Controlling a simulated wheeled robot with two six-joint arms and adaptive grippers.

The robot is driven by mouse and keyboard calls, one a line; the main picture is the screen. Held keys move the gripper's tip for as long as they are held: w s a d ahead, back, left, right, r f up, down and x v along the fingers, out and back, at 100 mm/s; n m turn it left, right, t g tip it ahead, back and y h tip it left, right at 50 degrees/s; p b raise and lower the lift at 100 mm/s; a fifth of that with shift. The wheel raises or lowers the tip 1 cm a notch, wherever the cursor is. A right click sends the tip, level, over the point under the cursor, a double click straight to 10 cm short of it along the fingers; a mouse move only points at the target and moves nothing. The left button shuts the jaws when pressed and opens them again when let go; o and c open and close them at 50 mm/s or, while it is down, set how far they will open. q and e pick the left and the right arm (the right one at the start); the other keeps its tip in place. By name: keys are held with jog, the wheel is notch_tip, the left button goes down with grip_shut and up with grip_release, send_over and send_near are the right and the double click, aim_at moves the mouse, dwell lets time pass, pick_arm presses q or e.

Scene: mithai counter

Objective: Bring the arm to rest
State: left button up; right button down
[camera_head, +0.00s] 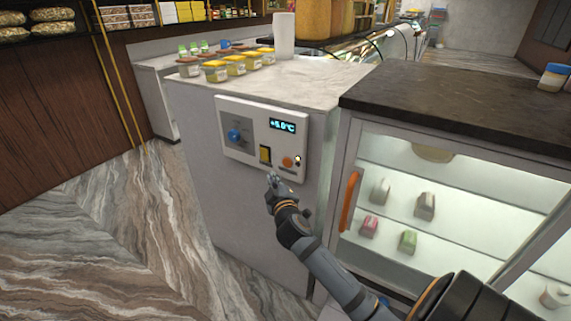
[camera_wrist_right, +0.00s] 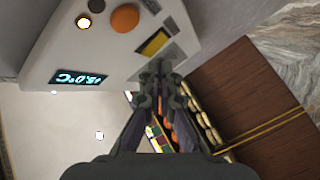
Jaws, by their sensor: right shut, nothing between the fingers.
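My right gripper (camera_head: 273,182) is shut and empty, just in front of the lower edge of the white control panel (camera_head: 235,115). It also shows in the right wrist view (camera_wrist_right: 161,68), its fingertips near the panel's yellow switch (camera_wrist_right: 155,42); I cannot tell whether they touch. The panel carries a blue knob (camera_head: 234,136), a lit display (camera_head: 283,126) reading about +5.0°C, the yellow switch (camera_head: 265,154) and an orange button (camera_head: 287,162). My right arm reaches in from the lower right. My left gripper is not in view.
A glass-fronted cabinet (camera_head: 350,157) with an orange handle (camera_head: 349,202) and small boxes inside stands to the right under a dark countertop (camera_head: 450,95). Several yellow-lidded jars (camera_head: 236,66) and a white cylinder (camera_head: 284,36) stand on the marble top. The floor at left is clear.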

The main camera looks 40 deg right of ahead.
notch_tip(320, 180, down, 19)
jog(key=s+g+y+p, duration=0.2)
jog(key=g, duration=0.2)
jog(key=s+f+m+g+y+p, duration=0.1)
jog(key=s+f+g, duration=0.1)
jog(key=s+f, duration=0.55)
jog(key=s+f+m+g+p, duration=0.15)
jog(key=s+f, duration=0.35)
jog(key=f, duration=0.6)
jog(key=s+a+f+g+y, duration=0.1)
jog(key=s+f, duration=0.4)
jog(key=s, duration=0.6)
jog(key=s+a+f+m+g+p, duration=0.1)
jog(key=s+a+f+g, duration=0.3)
jog(key=s, duration=0.7)
jog(key=s+a+f+m+g+y, duration=0.1)
jog(key=s+a+f+g, duration=0.1)
jog(key=s+f, duration=0.5)
jog(key=s, duration=0.4)
jog(key=shift+s+a+f+y+p, duration=0.25)
jog(key=shift+f+y+p, duration=0.05)
jog(key=shift+f+p, duration=0.1)
